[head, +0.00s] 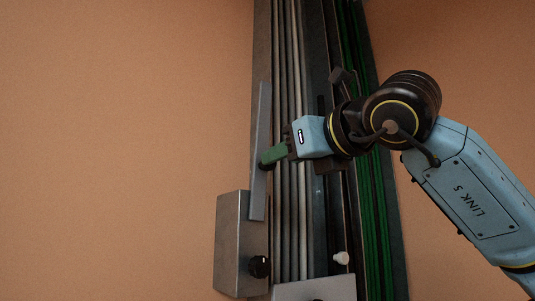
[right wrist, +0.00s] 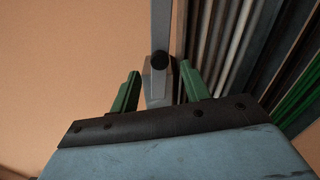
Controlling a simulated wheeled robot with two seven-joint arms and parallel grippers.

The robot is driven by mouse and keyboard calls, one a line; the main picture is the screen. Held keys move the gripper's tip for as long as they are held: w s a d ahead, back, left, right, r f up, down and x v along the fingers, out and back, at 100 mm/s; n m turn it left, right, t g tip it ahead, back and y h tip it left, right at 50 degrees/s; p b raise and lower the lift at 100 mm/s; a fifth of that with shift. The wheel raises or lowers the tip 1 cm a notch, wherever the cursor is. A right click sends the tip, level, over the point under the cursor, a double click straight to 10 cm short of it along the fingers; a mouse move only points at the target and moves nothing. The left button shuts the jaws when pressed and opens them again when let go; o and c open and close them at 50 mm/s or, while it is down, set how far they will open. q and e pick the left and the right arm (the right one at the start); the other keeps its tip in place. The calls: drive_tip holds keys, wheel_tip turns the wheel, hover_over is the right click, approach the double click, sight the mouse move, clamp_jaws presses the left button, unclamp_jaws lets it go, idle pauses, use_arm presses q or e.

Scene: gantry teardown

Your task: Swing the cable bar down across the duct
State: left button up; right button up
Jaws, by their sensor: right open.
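The cable bar (head: 258,195), a flat grey bar, stands nearly upright along the left edge of the duct (head: 320,220). It also shows in the right wrist view (right wrist: 161,22). My right gripper (head: 268,157) reaches in from the right across the duct, with its green fingers at the bar's middle. In the right wrist view, its open fingers (right wrist: 160,80) stand apart on either side of a grey part, with a black knob (right wrist: 160,62) just beyond, roughly centred between them. I cannot tell whether the fingers touch anything. My left gripper is out of view.
Several grey cables (head: 291,210) run lengthwise in the duct, with green cables (head: 375,220) to the right. A grey box (head: 231,245) with a black knob (head: 259,266) sits at the bar's lower end. A white knob (head: 341,258) stands lower right. The left wall is bare.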

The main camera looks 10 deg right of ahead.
sight(268, 171)
drive_tip(key=shift+p+x, duration=1.1)
drive_tip(key=shift+x, duration=2.1)
